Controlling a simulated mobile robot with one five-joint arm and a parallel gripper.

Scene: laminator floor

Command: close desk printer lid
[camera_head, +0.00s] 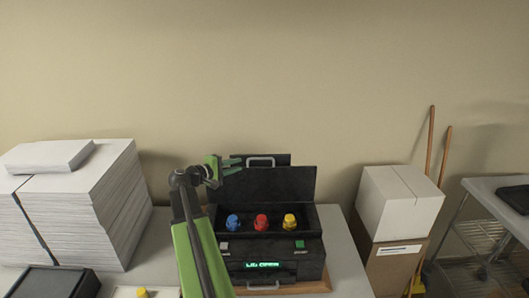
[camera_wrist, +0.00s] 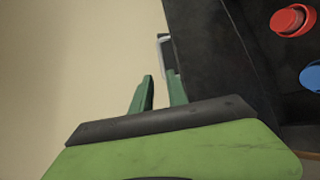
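The black desk printer (camera_head: 312,262) stands on the table with its lid (camera_head: 285,184) raised at the back. Its display reads "LID OPEN". A light handle (camera_head: 261,161) sits at the lid's top edge. Blue, red and yellow caps show in the open top. My gripper (camera_head: 233,165) is beside the lid's upper left, near the handle. In the wrist view my gripper's green fingers (camera_wrist: 161,92) are apart with nothing held between them. The handle (camera_wrist: 164,50) is just beyond the fingertips, and the dark lid (camera_wrist: 215,50) is to their right.
Stacks of white paper (camera_head: 75,205) stand on the table at left. White and brown boxes (camera_head: 398,205) are right of the printer, with wooden poles (camera_head: 431,140) behind. A wire cart (camera_head: 480,230) is at far right. The wall is close behind the lid.

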